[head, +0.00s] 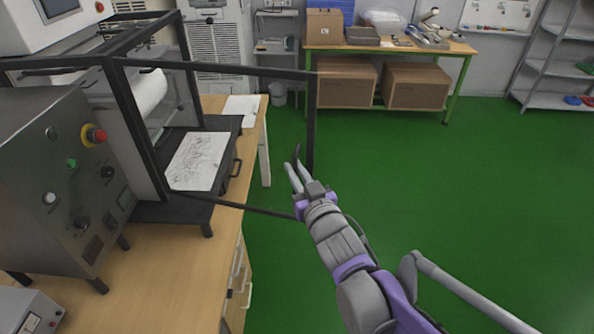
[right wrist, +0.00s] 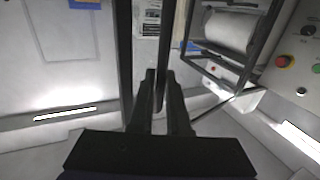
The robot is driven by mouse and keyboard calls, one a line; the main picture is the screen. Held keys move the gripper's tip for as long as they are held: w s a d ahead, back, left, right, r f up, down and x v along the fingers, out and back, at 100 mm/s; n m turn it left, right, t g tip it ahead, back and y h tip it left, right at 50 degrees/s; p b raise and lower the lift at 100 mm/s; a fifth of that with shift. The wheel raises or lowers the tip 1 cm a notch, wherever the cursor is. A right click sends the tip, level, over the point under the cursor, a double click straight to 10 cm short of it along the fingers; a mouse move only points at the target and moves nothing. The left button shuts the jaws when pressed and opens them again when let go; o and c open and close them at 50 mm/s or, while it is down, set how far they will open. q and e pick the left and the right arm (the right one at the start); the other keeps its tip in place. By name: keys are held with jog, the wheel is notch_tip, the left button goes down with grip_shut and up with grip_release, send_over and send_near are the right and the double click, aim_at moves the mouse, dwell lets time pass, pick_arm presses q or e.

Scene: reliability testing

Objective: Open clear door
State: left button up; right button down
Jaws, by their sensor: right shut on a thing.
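The clear door (head: 311,120) has a black frame and a see-through pane. It stands swung out from the machine (head: 60,160), over the green floor beyond the table edge. My right gripper (head: 296,172) is at the door's free edge, shut on its dark handle. In the right wrist view, the gripper's fingers (right wrist: 161,78) close around a dark upright bar, and the black door frame (right wrist: 123,50) runs just left of them. The gripper partly hides the lower corner of the door. My left gripper is not in view.
The machine stands on a wooden table (head: 130,262) with drawers. A printed sheet (head: 197,160) lies on a dark tray inside. A bench (head: 390,48) with cardboard boxes is at the back, a shelf (head: 560,68) at the far right. The green floor (head: 480,190) is clear to the right.

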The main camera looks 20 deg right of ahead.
jog(key=shift+a, duration=0.15)
dwell(0.3)
jog(key=c, duration=0.9)
grip_release()
jog(key=shift+a, duration=0.15)
jog(key=shift+s, duration=0.15)
jog(key=s, duration=0.7)
jog(key=s+d, duration=0.1)
jog(key=s, duration=0.2)
jog(key=shift+s, duration=0.25)
